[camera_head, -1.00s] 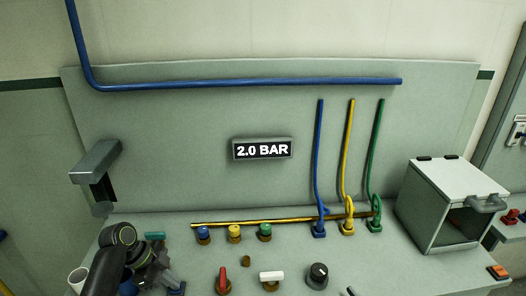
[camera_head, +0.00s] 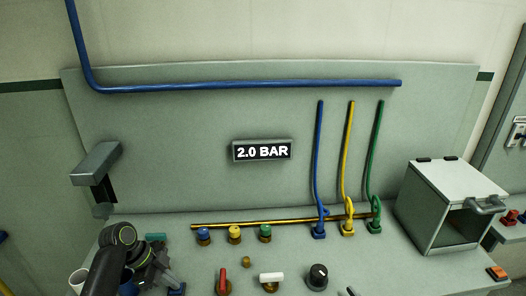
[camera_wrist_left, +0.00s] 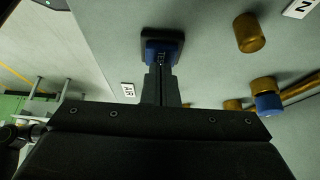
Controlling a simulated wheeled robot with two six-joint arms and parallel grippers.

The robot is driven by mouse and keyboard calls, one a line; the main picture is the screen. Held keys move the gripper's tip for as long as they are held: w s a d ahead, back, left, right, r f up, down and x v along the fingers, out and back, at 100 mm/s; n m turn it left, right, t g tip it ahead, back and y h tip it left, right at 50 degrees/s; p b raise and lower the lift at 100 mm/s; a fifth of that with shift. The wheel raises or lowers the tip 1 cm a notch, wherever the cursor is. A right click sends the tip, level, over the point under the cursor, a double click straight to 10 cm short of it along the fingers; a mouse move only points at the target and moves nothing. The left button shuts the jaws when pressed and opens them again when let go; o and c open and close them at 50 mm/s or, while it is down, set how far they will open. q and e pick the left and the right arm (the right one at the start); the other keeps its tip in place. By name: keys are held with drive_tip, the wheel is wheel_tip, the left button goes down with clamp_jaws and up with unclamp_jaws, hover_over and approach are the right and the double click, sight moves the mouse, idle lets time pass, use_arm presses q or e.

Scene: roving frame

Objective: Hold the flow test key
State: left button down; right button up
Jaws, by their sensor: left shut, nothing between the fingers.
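A blue key on a dark square base (camera_wrist_left: 163,48) sits on the grey panel in the left wrist view; I take it as the flow test key. Its blue part also shows at the bottom edge of the head view (camera_head: 177,289). My left gripper (camera_wrist_left: 160,72) is shut and empty, with its fingertips at the key's near side. They overlap it in the picture; whether they press it I cannot tell. In the head view my left gripper (camera_head: 168,279) is low at the left, partly hidden by my arm. My right gripper is not clearly in view.
Blue, yellow and green capped valves (camera_head: 234,232) stand right of my gripper. A red lever (camera_head: 223,276), a white handle (camera_head: 271,277) and a black knob (camera_head: 317,273) lie along the front. A grey box (camera_head: 452,205) stands right. A 2.0 BAR display (camera_head: 262,150) is on the back panel.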

use_arm(q)
drive_tip(key=shift+r+p, duration=2.55)
drive_tip(key=shift+r, duration=0.4)
